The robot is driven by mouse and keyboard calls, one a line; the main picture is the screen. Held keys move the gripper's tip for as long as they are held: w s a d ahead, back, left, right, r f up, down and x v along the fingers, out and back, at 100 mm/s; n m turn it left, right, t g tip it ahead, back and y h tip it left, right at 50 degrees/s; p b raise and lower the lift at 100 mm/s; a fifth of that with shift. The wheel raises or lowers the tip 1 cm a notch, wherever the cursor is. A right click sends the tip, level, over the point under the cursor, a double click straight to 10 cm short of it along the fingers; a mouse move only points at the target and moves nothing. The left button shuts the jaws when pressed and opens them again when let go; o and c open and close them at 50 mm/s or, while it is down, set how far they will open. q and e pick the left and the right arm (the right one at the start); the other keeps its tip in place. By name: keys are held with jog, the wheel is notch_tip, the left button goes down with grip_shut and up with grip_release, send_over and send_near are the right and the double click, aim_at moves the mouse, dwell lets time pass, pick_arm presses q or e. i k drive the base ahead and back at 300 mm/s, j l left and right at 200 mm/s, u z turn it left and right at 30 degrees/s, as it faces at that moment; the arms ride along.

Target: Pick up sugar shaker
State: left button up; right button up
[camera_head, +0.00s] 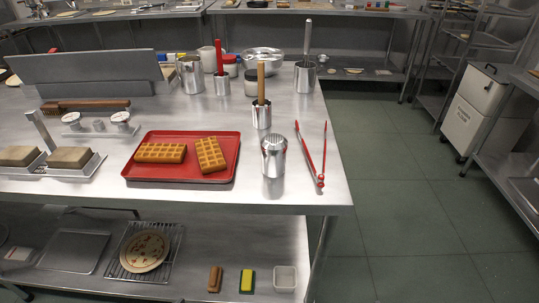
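The sugar shaker (273,157) is a small silver metal shaker with a domed, perforated top. It stands upright on the steel table near the front right, between the red tray and the red tongs. Nothing covers it. Neither of my grippers shows in the head view.
A red tray (183,181) with two waffles lies left of the shaker, and red tongs (317,160) lie right of it. A metal canister (261,117) with a wooden handle stands behind it. The steel table's (300,195) front edge is clear. Open floor (400,200) lies to the right.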

aim_at(274, 146)
jog(key=i+l+u, duration=0.2)
jog(key=l+u, duration=0.2)
jog(key=l, duration=1.25)
jog(key=l+u, duration=0.4)
jog(key=l, duration=1.2)
jog(key=i+j, duration=0.15)
jog(key=j, duration=0.15)
jog(key=i+j, duration=0.2)
jog(key=j+z, duration=0.05)
jog(key=j, duration=0.05)
